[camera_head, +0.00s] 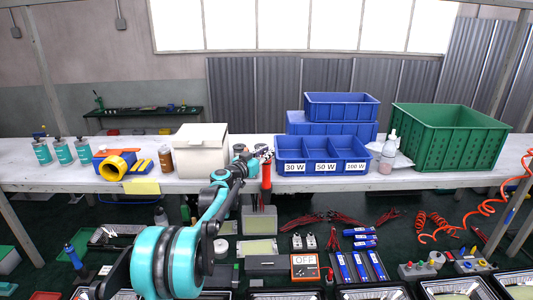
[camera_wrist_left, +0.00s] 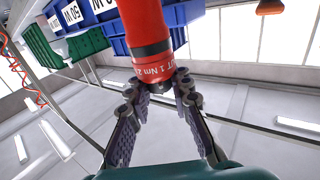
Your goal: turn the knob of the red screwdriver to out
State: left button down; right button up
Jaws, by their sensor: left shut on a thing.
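The red screwdriver (camera_head: 266,176) hangs upright in front of the shelf edge, below my left gripper (camera_head: 263,154). In the left wrist view its red body (camera_wrist_left: 144,25) fills the top middle. White marks near its end read in part "UT", "1 Nm" and "2". My left gripper's fingers (camera_wrist_left: 158,92) are shut around the screwdriver's dark end knob (camera_wrist_left: 155,72), one finger on each side. The finger pads partly hide the knob. My right gripper is in neither view.
Blue bins labelled 30 W, 50 W and 100 W (camera_head: 322,168) stand right of the screwdriver on the white shelf. A white box (camera_head: 200,150) stands to the left. A green crate (camera_head: 449,137) is far right.

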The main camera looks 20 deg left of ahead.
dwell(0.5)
pick_arm(q)
jog(key=c, duration=1.3)
grip_release()
jog(key=shift+s, duration=0.1)
jog(key=s, duration=0.4)
jog(key=s+a, duration=0.1)
jog(key=s, duration=0.3)
jog(key=s+a, duration=0.1)
jog(key=s, duration=0.2)
jog(key=shift+s, duration=0.4)
